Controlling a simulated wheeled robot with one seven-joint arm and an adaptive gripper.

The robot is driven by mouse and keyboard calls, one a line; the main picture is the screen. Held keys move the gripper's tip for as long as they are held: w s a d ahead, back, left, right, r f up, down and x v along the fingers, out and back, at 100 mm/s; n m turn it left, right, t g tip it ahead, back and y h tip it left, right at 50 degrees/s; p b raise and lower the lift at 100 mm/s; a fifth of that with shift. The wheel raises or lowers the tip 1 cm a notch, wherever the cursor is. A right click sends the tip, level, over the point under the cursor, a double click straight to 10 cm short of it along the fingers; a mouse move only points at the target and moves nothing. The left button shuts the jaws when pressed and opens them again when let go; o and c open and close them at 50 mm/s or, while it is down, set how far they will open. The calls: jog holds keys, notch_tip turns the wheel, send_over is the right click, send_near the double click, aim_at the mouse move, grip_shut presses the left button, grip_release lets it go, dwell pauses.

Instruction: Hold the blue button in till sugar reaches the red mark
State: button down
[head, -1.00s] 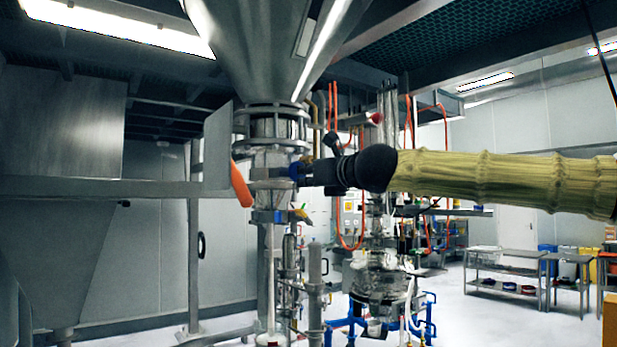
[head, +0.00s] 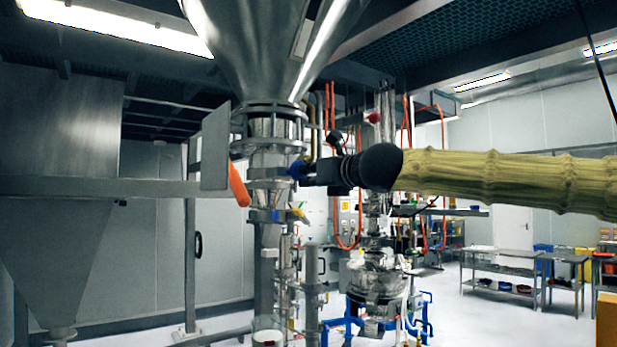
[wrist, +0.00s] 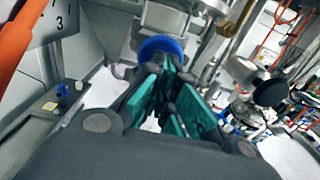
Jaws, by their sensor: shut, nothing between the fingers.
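The blue button (head: 297,169) is on the metal column below the big hopper. In the wrist view it is a round blue disc (wrist: 160,46) straight ahead of my fingers. My gripper (head: 312,172) is shut and empty, its tips at the button. In the wrist view the green fingers (wrist: 168,68) cover the disc's lower edge; how far in the button sits cannot be told. A clear container (head: 267,330) stands low under the column, partly cut off by the frame. Its sugar level and red mark are too small to read.
The steel hopper (head: 270,45) hangs above the column. An orange handle (head: 239,186) and a grey plate (head: 215,148) are left of the button. Pipes and a glass reactor (head: 376,280) stand behind to the right. Tables (head: 500,255) are farther right.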

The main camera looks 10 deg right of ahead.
jog(key=b+v, duration=0.2)
jog(key=v, duration=1)
jog(key=shift+b, duration=0.3)
jog(key=shift+s+d+r, duration=0.1)
jog(key=shift+d, duration=0.05)
dwell(0.3)
